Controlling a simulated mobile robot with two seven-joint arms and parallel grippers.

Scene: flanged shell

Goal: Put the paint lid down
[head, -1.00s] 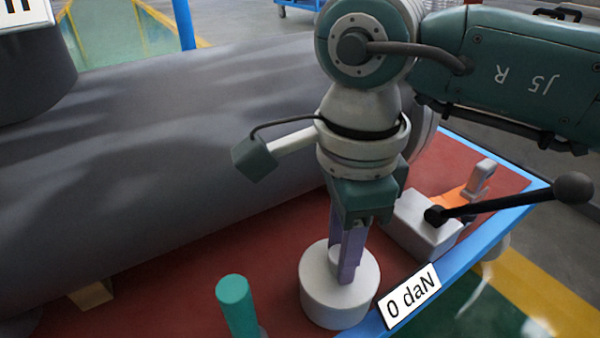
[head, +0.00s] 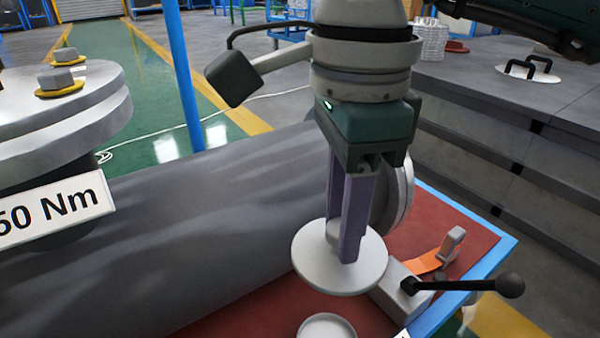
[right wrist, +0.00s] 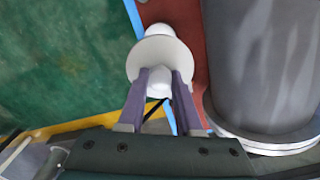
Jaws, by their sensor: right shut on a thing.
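My right gripper (head: 349,252) is shut on the paint lid (head: 312,268), a flat pale disc. It holds the lid roughly level, in the air above the red bench top (head: 458,238). The paint pot (head: 327,326) shows below the lid at the bottom edge of the head view, uncovered and partly cut off. In the right wrist view the lid (right wrist: 140,62) sits at the fingertips, with the white pot (right wrist: 160,30) partly hidden beyond it. My left gripper is in neither view.
A big grey shell (head: 235,225) lies along the left and middle. A pale block (head: 398,300) with a black-knobbed lever (head: 510,285) and an orange strap (head: 432,262) stand to the right. Bare red surface shows near the bench's blue edge (head: 480,285).

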